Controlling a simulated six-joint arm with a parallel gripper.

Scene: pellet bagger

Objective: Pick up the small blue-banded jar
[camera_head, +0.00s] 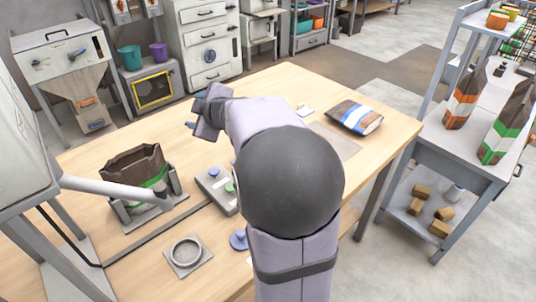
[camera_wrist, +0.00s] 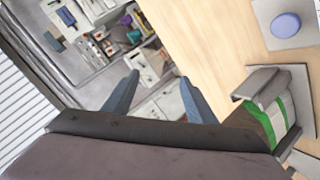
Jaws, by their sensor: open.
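I cannot make out the small blue-banded jar for certain. My gripper (camera_head: 200,112) is over the far left part of the table, well away from that shelf. In the wrist view, my gripper (camera_wrist: 156,98) has its two blue-grey fingers apart with nothing between them. My arm hides part of the table.
A green-banded bag (camera_head: 140,172) stands in a holder on the wooden table (camera_head: 115,215). A blue-and-white-banded bag (camera_head: 355,117) lies at the table's right. A control box (camera_head: 216,190) and ring plate (camera_head: 187,256) are nearer. The cart (camera_head: 480,160) carries bags and small blocks.

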